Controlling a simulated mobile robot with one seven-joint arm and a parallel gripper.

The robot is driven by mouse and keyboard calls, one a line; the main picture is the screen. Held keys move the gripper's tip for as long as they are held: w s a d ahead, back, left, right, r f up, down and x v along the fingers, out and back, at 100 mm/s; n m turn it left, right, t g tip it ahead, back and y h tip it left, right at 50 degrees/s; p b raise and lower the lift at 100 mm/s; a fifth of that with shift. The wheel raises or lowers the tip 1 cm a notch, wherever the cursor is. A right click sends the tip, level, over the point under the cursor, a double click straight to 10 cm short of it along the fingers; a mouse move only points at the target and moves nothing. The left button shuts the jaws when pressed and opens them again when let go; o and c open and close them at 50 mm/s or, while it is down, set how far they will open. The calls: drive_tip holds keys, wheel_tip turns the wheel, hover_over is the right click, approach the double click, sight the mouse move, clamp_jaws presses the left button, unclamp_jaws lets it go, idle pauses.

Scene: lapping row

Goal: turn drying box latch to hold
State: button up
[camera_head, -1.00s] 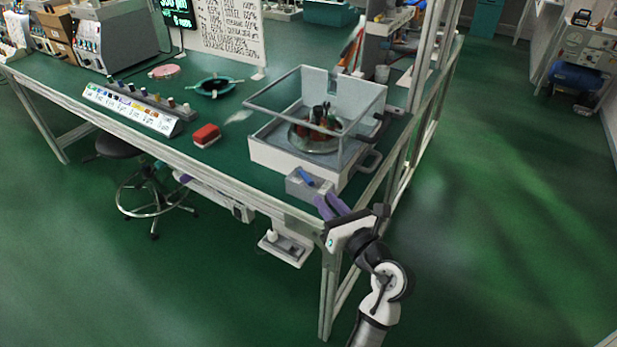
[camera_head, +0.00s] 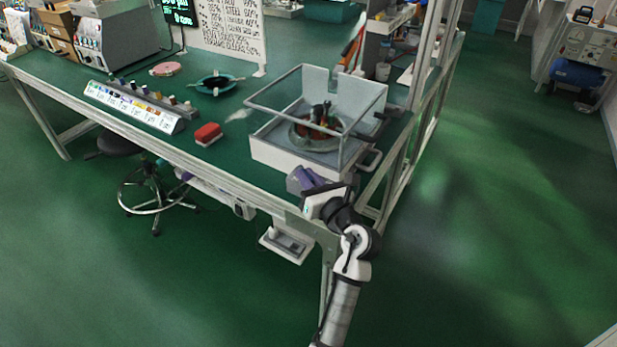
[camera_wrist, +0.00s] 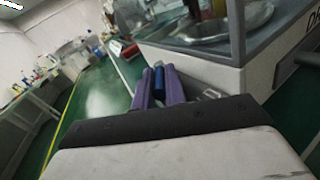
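The drying box (camera_head: 285,155) is a white tray with a clear-sided frame, near the right end of the green bench. Its latch has a blue lever, which shows in the wrist view (camera_wrist: 158,80) between my purple fingers; in the head view my gripper hides it. My gripper (camera_head: 306,178) is at the grey latch block on the box's front. In the wrist view, the fingers (camera_wrist: 158,88) stand apart, one on each side of the blue lever. I cannot tell whether they press on it.
A round dish with dark and reddish pieces (camera_head: 318,133) sits inside the box. A red block (camera_head: 208,134) and a labelled rack (camera_head: 135,107) lie to the left on the bench. A metal upright (camera_head: 423,60) stands to the right. Floor to the right is open.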

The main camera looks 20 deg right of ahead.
clamp_jaws()
drive_tip(key=shift+d+r+n+y+p, duration=0.1)
drive_tip(key=shift+d+n+y+p, duration=0.1)
drive_tip(key=shift+n+y+p, duration=0.25)
drive_tip(key=shift+d+n+y+p, duration=0.1)
drive_tip(key=shift+d+n+y, duration=0.15)
drive_tip(key=shift+y, duration=0.4)
drive_tip(key=shift+w+d+n+g+y, duration=0.15)
drive_tip(key=shift+n+g+y, duration=0.55)
drive_tip(key=shift+y, duration=0.45)
drive_tip(key=shift+w+d+n+g+y, duration=0.1)
drive_tip(key=shift+n+g+y, duration=0.6)
drive_tip(key=shift+y, duration=0.45)
drive_tip(key=shift+o, duration=2.1)
unclamp_jaws()
drive_tip(key=shift+s, duration=0.1)
drive_tip(key=b+v, duration=0.3)
drive_tip(key=v, duration=1)
drive_tip(key=shift+s+f, duration=0.2)
drive_tip(key=shift+s, duration=0.2)
drive_tip(key=shift+o, duration=0.2)
drive_tip(key=shift+d, duration=0.1)
